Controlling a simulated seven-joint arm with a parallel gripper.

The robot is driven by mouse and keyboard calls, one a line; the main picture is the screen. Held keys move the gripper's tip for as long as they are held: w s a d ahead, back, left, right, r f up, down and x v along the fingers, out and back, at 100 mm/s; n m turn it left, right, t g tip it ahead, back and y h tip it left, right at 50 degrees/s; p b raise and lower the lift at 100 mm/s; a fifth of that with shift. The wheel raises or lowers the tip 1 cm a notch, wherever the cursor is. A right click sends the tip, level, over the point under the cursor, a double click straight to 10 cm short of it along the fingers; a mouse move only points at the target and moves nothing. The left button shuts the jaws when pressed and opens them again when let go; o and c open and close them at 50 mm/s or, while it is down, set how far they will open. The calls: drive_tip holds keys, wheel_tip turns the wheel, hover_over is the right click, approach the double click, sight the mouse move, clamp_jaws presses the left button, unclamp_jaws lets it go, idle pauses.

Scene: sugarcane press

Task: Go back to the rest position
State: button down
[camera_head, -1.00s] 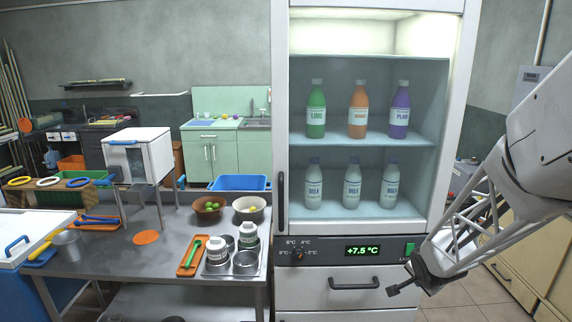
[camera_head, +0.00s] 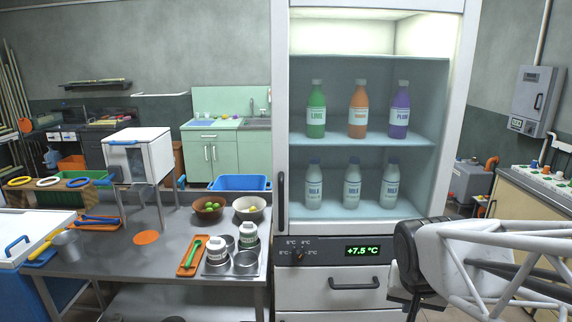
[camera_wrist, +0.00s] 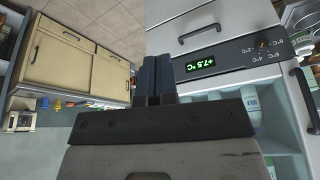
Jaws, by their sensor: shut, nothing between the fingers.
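My gripper shows in the wrist view (camera_wrist: 153,80) with its two dark fingers together and nothing between them. In the head view my white lattice arm reaches in from the lower right, and its dark end (camera_head: 408,262) is in front of the lower right of the fridge (camera_head: 345,270). The fingertips are hard to make out there. In the wrist view the fingers point toward the floor and the fridge's lower drawer front. I cannot tell the exact gap between gripper and fridge.
The fridge holds lime, orange and plum bottles (camera_head: 358,110) above milk bottles (camera_head: 352,185). A metal table (camera_head: 120,265) with bowls, cups and a white box (camera_head: 140,155) stands at left. A beige cabinet (camera_head: 535,190) with a control panel stands at right. Floor shows between the fridge and cabinet.

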drive_tip(key=s+a+r+n+g+y, duration=0.1)
drive_tip(key=s+a+r+n, duration=0.1)
drive_tip(key=s, duration=0.7)
drive_tip(key=a+n, duration=0.1)
drive_tip(key=a, duration=0.1)
drive_tip(key=shift+s+a+r+n, duration=0.2)
drive_tip(key=shift+a+n, duration=0.1)
drive_tip(key=shift+n, duration=0.1)
idle(0.3)
